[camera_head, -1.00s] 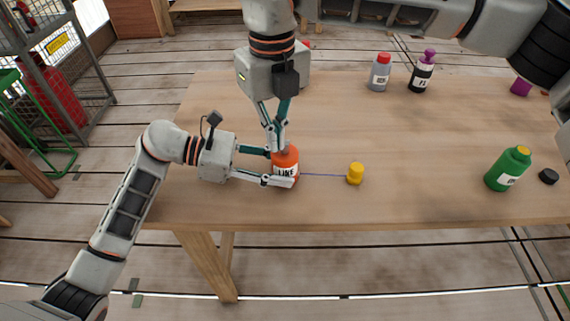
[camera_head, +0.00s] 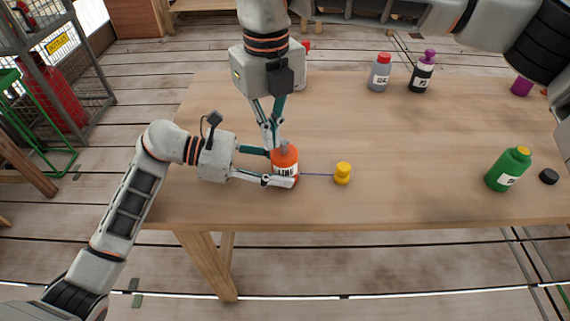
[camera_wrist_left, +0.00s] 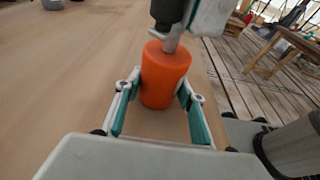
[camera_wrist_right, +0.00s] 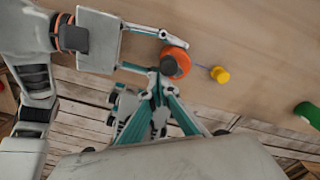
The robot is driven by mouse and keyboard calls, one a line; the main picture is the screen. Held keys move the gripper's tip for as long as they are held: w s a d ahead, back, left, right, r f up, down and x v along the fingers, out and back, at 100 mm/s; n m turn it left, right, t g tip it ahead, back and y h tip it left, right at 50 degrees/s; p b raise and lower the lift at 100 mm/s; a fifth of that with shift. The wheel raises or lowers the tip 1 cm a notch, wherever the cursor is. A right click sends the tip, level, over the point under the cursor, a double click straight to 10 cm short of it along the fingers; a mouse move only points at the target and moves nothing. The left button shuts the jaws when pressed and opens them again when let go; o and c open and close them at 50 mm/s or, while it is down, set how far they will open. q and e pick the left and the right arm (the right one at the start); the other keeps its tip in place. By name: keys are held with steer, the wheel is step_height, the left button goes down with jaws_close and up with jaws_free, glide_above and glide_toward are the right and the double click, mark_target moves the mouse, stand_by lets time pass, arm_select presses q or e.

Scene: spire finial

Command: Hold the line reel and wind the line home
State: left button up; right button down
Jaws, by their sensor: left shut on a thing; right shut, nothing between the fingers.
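The orange line reel (camera_head: 284,159), labelled LINE, stands upright on the table. My left gripper (camera_head: 283,167) is shut around its body from the left, and the reel also shows between the fingers in the left wrist view (camera_wrist_left: 164,80). A small grey knob (camera_head: 284,146) sits on the reel's top. My right gripper (camera_head: 273,143) points down beside the knob, shut with nothing between its fingers. A thin purple line (camera_head: 317,174) runs right from the reel to a yellow weight (camera_head: 343,173) on the table. The weight also shows in the right wrist view (camera_wrist_right: 220,75).
A green bottle (camera_head: 507,169) and a black cap (camera_head: 548,177) are at the right. A grey bottle with a red cap (camera_head: 379,74) and a dark bottle with a purple top (camera_head: 422,72) stand at the back. The middle of the table (camera_head: 420,150) is clear.

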step_height(320, 180, up, 7)
stand_by(0.8)
steer(key=shift+f, duration=0.1)
steer(key=shift+s+d+f, duration=0.1)
steer(key=shift+s+f, duration=0.2)
steer(key=shift+f, duration=0.65)
steer(key=shift+s+d+f, duration=0.1)
steer(key=shift+s+f, duration=0.15)
steer(key=shift+f, duration=0.7)
steer(key=shift+f, duration=0.15)
stand_by(0.8)
steer(key=shift+f, duration=1.35)
steer(key=shift+w, duration=0.2)
